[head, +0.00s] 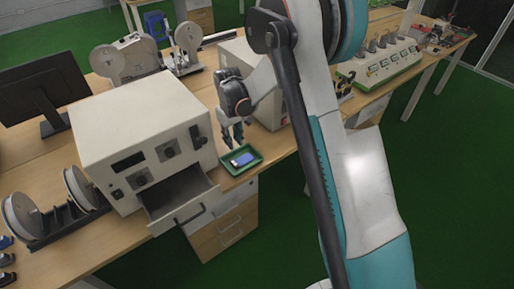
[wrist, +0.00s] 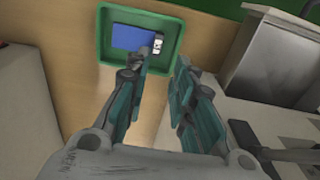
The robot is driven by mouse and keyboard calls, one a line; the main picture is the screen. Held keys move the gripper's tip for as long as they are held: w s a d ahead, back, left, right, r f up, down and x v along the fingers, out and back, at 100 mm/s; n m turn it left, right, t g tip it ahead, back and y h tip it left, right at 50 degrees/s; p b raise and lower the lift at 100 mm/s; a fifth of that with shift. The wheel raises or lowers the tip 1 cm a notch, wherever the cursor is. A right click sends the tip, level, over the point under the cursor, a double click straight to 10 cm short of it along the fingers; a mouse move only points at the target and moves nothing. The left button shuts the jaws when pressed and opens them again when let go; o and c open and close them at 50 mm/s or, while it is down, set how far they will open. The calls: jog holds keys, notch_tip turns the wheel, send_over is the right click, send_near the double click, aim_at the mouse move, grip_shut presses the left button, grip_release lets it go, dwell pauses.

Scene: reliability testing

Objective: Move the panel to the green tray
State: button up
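The panel is a flat blue piece with a white and dark end (head: 242,159). It lies inside the green tray (head: 255,165), which stands on the wooden bench in front of the grey box. In the wrist view the blue panel (wrist: 131,38) lies in the green tray (wrist: 102,40) at the top, its white end partly hidden by a finger. My gripper (head: 231,135) is above the tray, fingers pointing down. In the wrist view the two fingers of my gripper (wrist: 167,60) are apart with nothing between them; the gripper is open and empty.
A grey box instrument (head: 140,135) with a pulled-out drawer (head: 183,203) stands left of the tray. Another grey box (head: 270,105) stands right of it. Spools on a rack (head: 50,215) and a monitor (head: 40,88) are at the left. Little bare bench shows around the tray.

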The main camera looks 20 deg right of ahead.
jog(key=s+d+r+m+t, duration=0.1)
jog(key=s+r+t, duration=0.1)
jog(key=s+r, duration=0.65)
jog(key=s+d+r+m+t, duration=0.15)
jog(key=s+r, duration=0.35)
jog(key=r, duration=0.6)
jog(key=s+d+r+t, duration=0.1)
jog(key=s, duration=0.8)
jog(key=s+d+r+t, duration=0.1)
jog(key=s+r+t, duration=0.1)
jog(key=s, duration=0.7)
jog(key=shift+s+r+m, duration=0.15)
jog(key=shift+r+m, duration=0.1)
jog(key=shift+m, duration=0.2)
jog(key=shift+d+t, duration=0.1)
jog(key=shift+t, duration=0.15)
